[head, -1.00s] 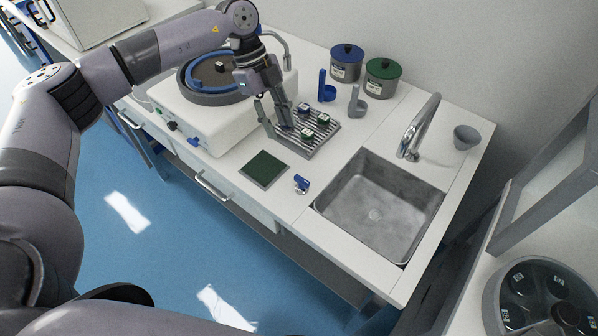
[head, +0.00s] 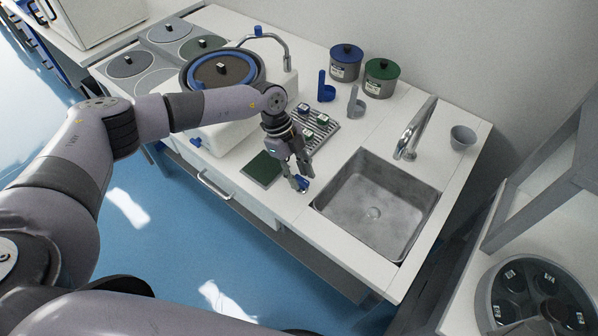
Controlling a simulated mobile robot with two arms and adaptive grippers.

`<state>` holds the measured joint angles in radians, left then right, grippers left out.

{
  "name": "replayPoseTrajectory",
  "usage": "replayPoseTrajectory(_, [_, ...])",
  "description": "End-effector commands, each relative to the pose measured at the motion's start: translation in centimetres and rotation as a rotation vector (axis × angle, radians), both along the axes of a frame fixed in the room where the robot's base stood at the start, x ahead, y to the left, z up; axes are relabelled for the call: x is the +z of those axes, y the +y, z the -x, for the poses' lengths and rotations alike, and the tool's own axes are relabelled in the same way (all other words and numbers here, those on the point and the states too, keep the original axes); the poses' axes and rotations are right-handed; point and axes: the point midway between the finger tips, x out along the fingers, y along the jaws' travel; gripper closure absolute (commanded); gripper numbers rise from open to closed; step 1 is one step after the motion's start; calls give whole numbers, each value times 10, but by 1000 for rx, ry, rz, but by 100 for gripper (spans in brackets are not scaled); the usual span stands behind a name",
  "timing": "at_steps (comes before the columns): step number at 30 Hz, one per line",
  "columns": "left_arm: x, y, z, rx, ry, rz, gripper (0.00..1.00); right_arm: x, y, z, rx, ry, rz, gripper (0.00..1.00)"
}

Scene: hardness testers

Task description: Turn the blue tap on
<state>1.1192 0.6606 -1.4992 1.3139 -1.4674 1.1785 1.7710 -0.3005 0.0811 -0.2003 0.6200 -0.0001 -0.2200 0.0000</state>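My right gripper is not in view.
The steel sink (head: 376,212) and its faucet (head: 413,130) are to the right. A green pad (head: 262,168) and a ribbed tray (head: 318,128) with small green and blue-topped pieces lie close to the gripper. A round polishing machine (head: 216,76) stands behind my arm.

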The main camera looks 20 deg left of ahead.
Motion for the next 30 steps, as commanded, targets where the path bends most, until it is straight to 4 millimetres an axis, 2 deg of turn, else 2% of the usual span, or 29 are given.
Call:
replayPoseTrajectory(5, [0, 0, 0, 0, 0, 0, 68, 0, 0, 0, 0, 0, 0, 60])
replayPoseTrajectory(20, [0, 0, 0, 0, 0, 0, 100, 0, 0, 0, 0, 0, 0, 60])
replayPoseTrajectory(30, [0, 0, 0, -2, -1, 0, 100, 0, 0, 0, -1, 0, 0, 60])
